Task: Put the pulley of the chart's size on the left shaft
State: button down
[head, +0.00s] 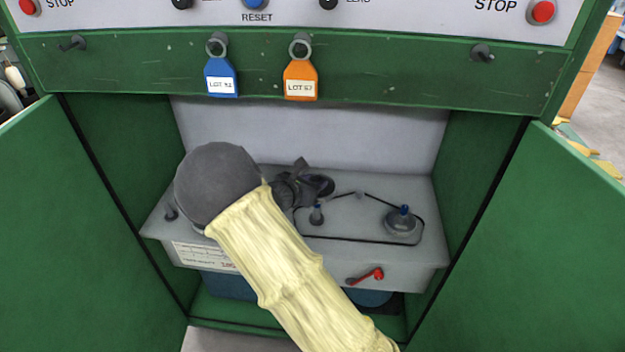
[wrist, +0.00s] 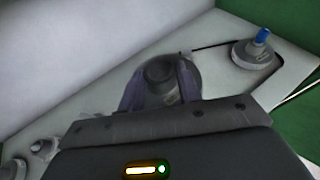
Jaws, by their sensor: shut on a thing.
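My gripper (head: 312,186) is shut on a dark grey pulley (wrist: 158,76), with one finger on each side of its hub in the wrist view. The held pulley is over the back middle of the grey deck, and whether it touches anything below cannot be told. In the head view a small grey post (head: 317,215), possibly the left shaft, stands just in front of it. A wide grey pulley with a blue top (head: 402,224) sits at the right; it also shows in the wrist view (wrist: 253,52). The chart (head: 196,255) on the front panel is partly hidden by my arm.
A thin black belt (head: 355,240) loops across the deck to the right pulley. A red-handled lever (head: 368,276) is on the front panel. Small grey round parts (wrist: 40,150) lie at the wrist view's lower left. Green cabinet walls (head: 488,195) close in both sides.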

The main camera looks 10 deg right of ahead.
aim_at(315, 208)
jog(key=shift+f+b, duration=0.75)
jog(key=shift+f, duration=0.25)
jog(key=shift+f+b, duration=3.75)
jog(key=shift+f, duration=0.65)
dwell(1.5)
jog(key=shift+c, duration=1.6)
grip_release()
